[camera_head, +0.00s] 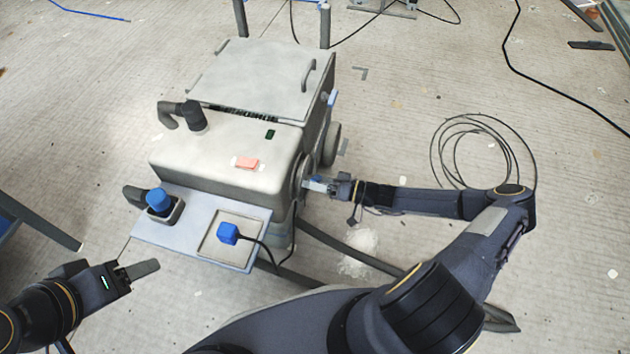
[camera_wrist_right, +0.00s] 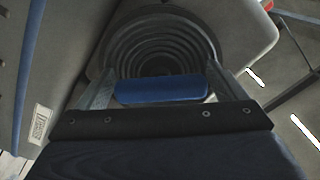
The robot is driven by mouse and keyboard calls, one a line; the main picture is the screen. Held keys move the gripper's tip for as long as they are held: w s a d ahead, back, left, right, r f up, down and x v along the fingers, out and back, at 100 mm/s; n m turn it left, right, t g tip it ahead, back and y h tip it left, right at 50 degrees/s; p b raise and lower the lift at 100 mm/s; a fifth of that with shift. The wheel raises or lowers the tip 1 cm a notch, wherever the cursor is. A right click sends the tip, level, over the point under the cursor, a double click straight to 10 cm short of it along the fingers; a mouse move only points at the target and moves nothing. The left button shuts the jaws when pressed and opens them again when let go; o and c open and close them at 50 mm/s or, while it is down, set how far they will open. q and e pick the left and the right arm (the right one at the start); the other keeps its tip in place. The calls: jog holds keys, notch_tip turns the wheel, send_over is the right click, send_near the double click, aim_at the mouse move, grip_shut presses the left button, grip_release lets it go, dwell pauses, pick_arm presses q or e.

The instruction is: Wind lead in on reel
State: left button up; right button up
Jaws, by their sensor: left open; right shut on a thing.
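A pale grey machine (camera_head: 225,150) stands on the floor in the middle of the head view. On its right side is a round reel (camera_head: 302,178), mostly behind my right gripper; its dark concentric rings (camera_wrist_right: 158,52) fill the top of the right wrist view. My right gripper (camera_head: 322,185) is shut on a blue crank handle (camera_wrist_right: 160,90), seen between its fingers. A blue plug (camera_head: 228,233) sits on the machine's front shelf, and a black lead (camera_head: 262,246) runs from it toward the machine's right side. My left gripper (camera_head: 150,268) is open and empty, left of the shelf.
The light blue shelf (camera_head: 152,228) also bears a blue knob (camera_head: 158,200) on a grey block. A loose coil of black cable (camera_head: 475,150) lies on the floor at right. Floor left of the machine is mostly clear.

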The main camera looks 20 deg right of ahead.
jog(key=n, duration=0.2)
jog(key=shift+d+f+n+b, duration=0.1)
jog(key=shift+f+n+b, duration=0.1)
jog(key=shift+n+b, duration=0.55)
jog(key=shift+n, duration=0.55)
jog(key=n+b, duration=0.2)
jog(key=n, duration=0.1)
jog(key=shift+w+f, duration=0.1)
jog(key=shift+d+n+b, duration=0.1)
jog(key=shift+n+b, duration=0.4)
jog(key=shift+n, duration=0.3)
jog(key=o, duration=1.1)
jog(key=shift+r, duration=0.2)
jog(key=p+v, duration=0.1)
jog(key=v, duration=0.6)
jog(key=shift+s+d+p, duration=0.2)
jog(key=shift+d+p, duration=0.15)
